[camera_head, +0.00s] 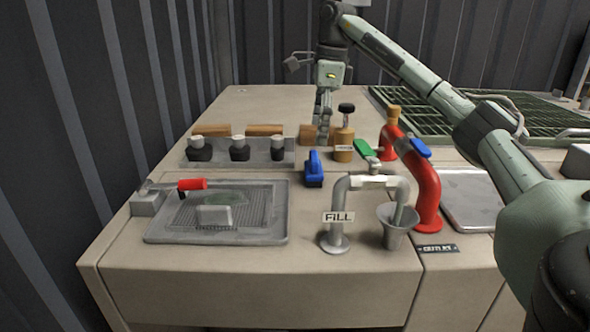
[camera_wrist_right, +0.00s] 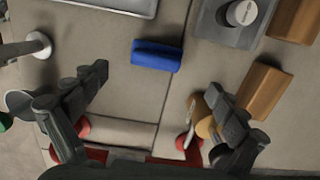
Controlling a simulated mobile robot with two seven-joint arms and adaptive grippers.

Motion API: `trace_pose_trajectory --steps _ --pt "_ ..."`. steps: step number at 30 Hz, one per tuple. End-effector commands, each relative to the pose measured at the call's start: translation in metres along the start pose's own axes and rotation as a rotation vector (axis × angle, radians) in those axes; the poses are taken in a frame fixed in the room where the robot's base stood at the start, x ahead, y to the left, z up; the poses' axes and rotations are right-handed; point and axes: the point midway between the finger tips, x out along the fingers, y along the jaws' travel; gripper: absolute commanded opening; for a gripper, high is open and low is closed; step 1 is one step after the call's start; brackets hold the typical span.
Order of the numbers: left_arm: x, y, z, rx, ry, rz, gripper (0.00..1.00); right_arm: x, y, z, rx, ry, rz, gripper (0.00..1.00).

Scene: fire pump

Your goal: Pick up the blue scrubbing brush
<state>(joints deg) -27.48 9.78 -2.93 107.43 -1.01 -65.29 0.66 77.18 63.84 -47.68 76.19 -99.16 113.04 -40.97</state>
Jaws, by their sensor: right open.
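The blue scrubbing brush (camera_head: 314,168) stands on the beige worktop, just right of the grey tray with black-and-grey knobs. In the right wrist view the brush (camera_wrist_right: 157,56) lies beyond the fingertips, roughly midway across the gap between them. My right gripper (camera_head: 321,138) points down behind the brush in the head view. In the right wrist view the right gripper (camera_wrist_right: 160,84) is open, with nothing between its fingers. My left gripper is not in view.
A brass valve (camera_head: 343,140), a red pipe (camera_head: 427,190) and a grey FILL pipe (camera_head: 338,215) with a cup stand to the right. The knob tray (camera_head: 225,160), wooden blocks (camera_head: 265,130) and a drain tray (camera_head: 270,225) are to the left.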

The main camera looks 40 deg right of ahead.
Motion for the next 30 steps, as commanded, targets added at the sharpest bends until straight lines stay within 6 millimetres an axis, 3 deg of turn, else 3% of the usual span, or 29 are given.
trace_pose_trajectory --steps 11,18,28,30 --pt "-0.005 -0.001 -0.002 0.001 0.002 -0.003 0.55 0.036 0.003 -0.001 -0.002 0.001 0.002 0.97" --pt "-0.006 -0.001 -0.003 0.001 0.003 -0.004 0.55 0.070 0.006 -0.003 0.000 0.000 0.001 0.97" --pt "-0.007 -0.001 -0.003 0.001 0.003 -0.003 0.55 0.078 0.006 -0.002 -0.001 -0.002 0.000 0.97" --pt "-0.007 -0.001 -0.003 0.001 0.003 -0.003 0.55 0.078 0.006 -0.002 -0.001 -0.002 0.000 0.90"
